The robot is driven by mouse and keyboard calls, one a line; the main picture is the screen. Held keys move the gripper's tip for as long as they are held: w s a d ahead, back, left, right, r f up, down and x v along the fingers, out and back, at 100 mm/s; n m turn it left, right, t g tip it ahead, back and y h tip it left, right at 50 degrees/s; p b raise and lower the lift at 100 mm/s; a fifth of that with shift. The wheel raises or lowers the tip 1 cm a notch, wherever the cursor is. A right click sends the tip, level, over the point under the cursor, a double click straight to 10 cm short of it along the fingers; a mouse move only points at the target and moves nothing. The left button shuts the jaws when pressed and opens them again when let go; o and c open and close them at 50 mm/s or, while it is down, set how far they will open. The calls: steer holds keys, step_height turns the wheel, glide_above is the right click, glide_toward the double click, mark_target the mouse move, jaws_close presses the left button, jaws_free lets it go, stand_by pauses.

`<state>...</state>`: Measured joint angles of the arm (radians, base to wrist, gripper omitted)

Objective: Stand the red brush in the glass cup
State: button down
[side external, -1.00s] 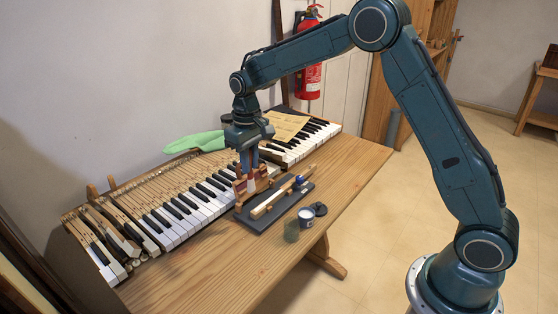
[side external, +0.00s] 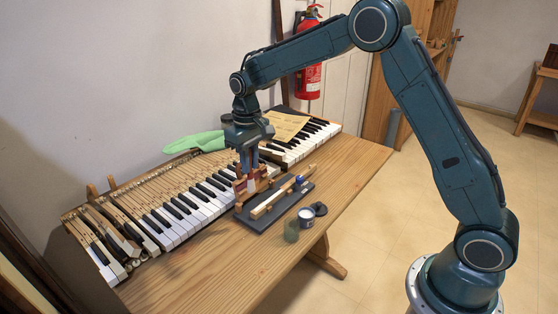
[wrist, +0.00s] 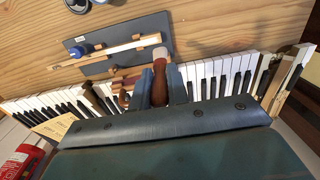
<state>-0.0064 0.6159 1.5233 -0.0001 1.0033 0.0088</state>
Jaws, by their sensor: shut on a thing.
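The red brush (wrist: 159,80) has a red-brown handle and a pale end. In the wrist view it sits between the two fingers of my gripper (wrist: 160,92), which is shut on its handle, with the pale end pointing away from the gripper. In the side view my gripper (side external: 248,168) is low over the wooden rack, and the brush's pale end (side external: 252,185) shows beneath it. I cannot tell whether the brush is clear of the rack. The glass cup (side external: 291,231), small and greenish, stands on the table in front of the dark board, apart from the gripper.
A white-topped jar (side external: 306,217) and a dark round lid (side external: 320,209) stand beside the cup. Piano keys (side external: 200,205) lie behind. The table's front left is clear.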

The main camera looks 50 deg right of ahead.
steer(key=s+d+r, duration=0.1)
steer(key=s+d, duration=0.1)
steer(key=s, duration=1)
steer(key=shift+d+r, duration=0.2)
steer(key=shift+r, duration=0.15)
steer(key=shift+f, duration=0.25)
glide_above(291, 230)
steer(key=w+d, duration=0.1)
steer(key=d, duration=0.1)
step_height(291, 230, down, 11)
steer(key=shift+r, duration=0.2)
stand_by(0.8)
stand_by(0.4)
steer(key=c, duration=1.3)
jaws_free()
